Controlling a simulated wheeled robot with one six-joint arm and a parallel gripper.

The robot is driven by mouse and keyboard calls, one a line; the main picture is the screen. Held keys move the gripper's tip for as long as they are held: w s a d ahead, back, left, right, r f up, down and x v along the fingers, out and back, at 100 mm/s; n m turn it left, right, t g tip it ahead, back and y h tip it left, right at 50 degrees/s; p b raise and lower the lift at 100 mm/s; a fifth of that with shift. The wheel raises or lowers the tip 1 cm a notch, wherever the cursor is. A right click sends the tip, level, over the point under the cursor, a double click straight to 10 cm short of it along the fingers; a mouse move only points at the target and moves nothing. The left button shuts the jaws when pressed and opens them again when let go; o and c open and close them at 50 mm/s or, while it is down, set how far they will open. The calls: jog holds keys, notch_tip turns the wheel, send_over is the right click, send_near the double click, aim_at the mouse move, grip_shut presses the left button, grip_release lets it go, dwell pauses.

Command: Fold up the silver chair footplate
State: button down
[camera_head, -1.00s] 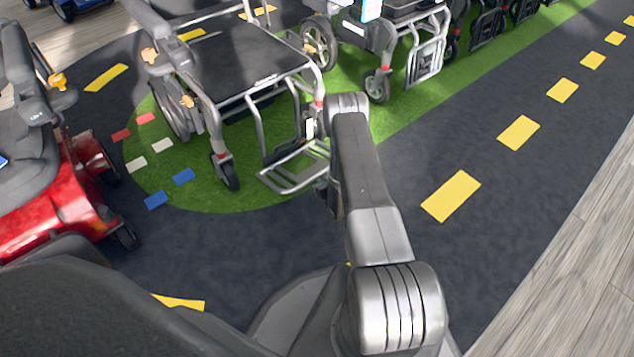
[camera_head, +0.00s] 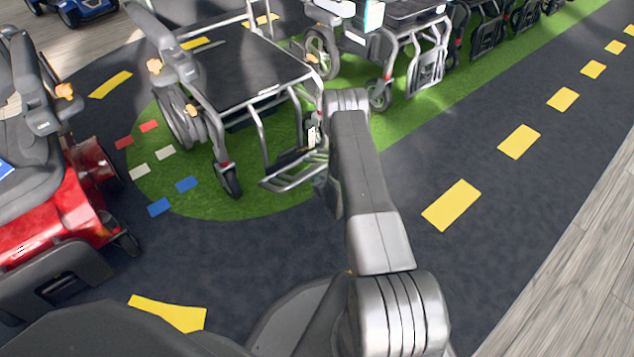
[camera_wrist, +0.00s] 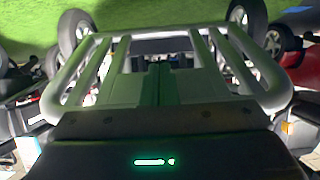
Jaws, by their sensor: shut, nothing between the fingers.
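The silver chair (camera_head: 250,75) stands on the green patch, with a dark seat and grey tube frame. Its footplate (camera_head: 292,187), a silver tube frame, sits low at the chair's front and looks tilted, seen nearly edge-on. In the wrist view the footplate's tubes (camera_wrist: 88,72) spread across the picture close in front of my gripper (camera_wrist: 158,82). My gripper is shut and empty, its fingers overlapping the footplate's middle in that view. I cannot tell whether they touch it. In the head view my arm hides most of the gripper at the footplate's right end.
A red scooter (camera_head: 62,195) stands at the left. Another silver-framed chair (camera_head: 405,50) stands behind to the right, with more chairs in a row beyond. A front caster (camera_head: 230,181) stands left of the footplate. Dark floor with yellow marks (camera_head: 451,205) is clear at right.

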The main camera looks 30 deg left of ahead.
aim_at(312, 169)
jog(key=shift+r, duration=0.1)
jog(key=shift+w+a+r, duration=0.25)
jog(key=shift+a+r, duration=0.25)
jog(key=shift+r, duration=0.35)
jog(key=shift+w+a+r, duration=0.25)
jog(key=shift+a+r, duration=0.2)
jog(key=shift+r, duration=0.35)
jog(key=shift+w+a+r, duration=0.25)
jog(key=shift+a+r, duration=0.4)
jog(key=shift+r, duration=0.05)
jog(key=shift+w+a+r, duration=0.2)
jog(key=shift+a+r, duration=0.4)
jog(key=shift+r, duration=0.1)
jog(key=shift+w+a+r+b, duration=0.35)
jog(key=shift+a+r, duration=0.2)
jog(key=shift+a, duration=0.2)
jog(key=shift+w+a+r+b, duration=0.25)
jog(key=shift+a+r, duration=0.25)
jog(key=shift+a, duration=0.25)
jog(key=shift+w+a, duration=0.1)
